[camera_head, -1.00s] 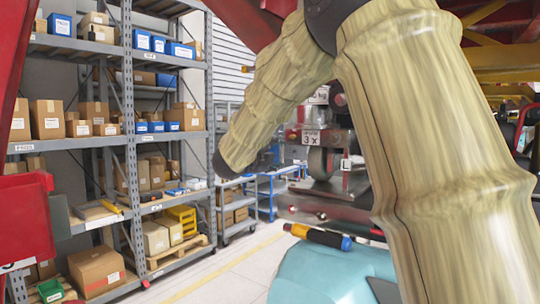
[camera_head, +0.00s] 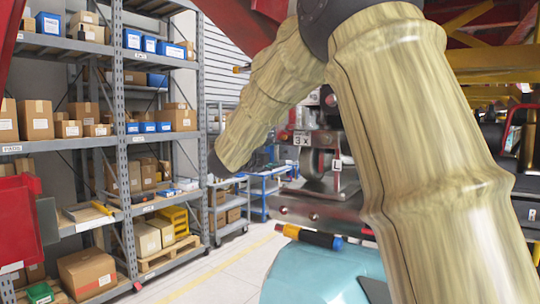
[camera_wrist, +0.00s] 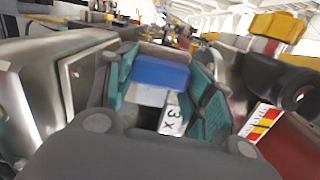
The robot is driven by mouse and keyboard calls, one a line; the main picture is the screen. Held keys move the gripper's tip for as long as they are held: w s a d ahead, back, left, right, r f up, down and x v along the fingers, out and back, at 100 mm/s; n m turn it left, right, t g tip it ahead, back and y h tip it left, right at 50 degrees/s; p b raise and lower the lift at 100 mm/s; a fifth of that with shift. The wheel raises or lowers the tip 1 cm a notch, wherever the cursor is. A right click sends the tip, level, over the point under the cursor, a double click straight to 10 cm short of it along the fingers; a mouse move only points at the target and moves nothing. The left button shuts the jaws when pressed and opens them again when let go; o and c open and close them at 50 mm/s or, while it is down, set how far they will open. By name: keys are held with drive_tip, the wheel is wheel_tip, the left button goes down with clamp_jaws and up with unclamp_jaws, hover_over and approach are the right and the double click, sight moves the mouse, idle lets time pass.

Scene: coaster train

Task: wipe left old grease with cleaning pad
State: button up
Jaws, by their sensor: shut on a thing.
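In the wrist view, my gripper (camera_wrist: 162,76) has teal fingers closed on a blue-topped block with a white lower part, which I take to be the cleaning pad (camera_wrist: 160,72). A white "3 x" label (camera_wrist: 173,120) shows just beyond the pad, between the fingers. In the head view my arm hides the gripper and pad. The train's wheel assembly (camera_head: 318,170) stands behind the arm, with a "3 x" label (camera_head: 301,138) and an "L" label (camera_head: 337,165). I cannot make out the old grease, nor whether the pad touches anything.
A bright metal plate (camera_wrist: 85,80) is close on the left of my gripper, and a red part with a striped label (camera_wrist: 262,122) is close on the right.

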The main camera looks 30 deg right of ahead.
sight(290, 152)
drive_tip(key=shift+x, duration=0.9)
idle(0.3)
drive_tip(key=shift+s, duration=0.1)
drive_tip(key=shift+s+d+b, duration=0.3)
drive_tip(key=shift+s+b, duration=0.35)
drive_tip(key=shift+s, duration=0.15)
drive_tip(key=shift+s+d+b, duration=0.3)
drive_tip(key=shift+s+b, duration=0.3)
drive_tip(key=shift+s, duration=0.15)
drive_tip(key=shift+s+d+f+b, duration=0.25)
drive_tip(key=shift+s+d+b, duration=0.2)
drive_tip(key=shift+s+b, duration=0.3)
drive_tip(key=shift+s+d+r+b, duration=0.15)
drive_tip(key=shift+s+d+b, duration=0.2)
drive_tip(key=shift+s, duration=0.35)
drive_tip(key=shift+w+a+r, duration=0.25)
drive_tip(key=shift+w+a, duration=0.1)
drive_tip(key=shift+w, duration=0.1)
drive_tip(key=shift+w+a, duration=0.3)
drive_tip(key=shift+w, duration=0.25)
drive_tip(key=shift+a+r, duration=0.1)
drive_tip(key=shift+r, duration=0.05)
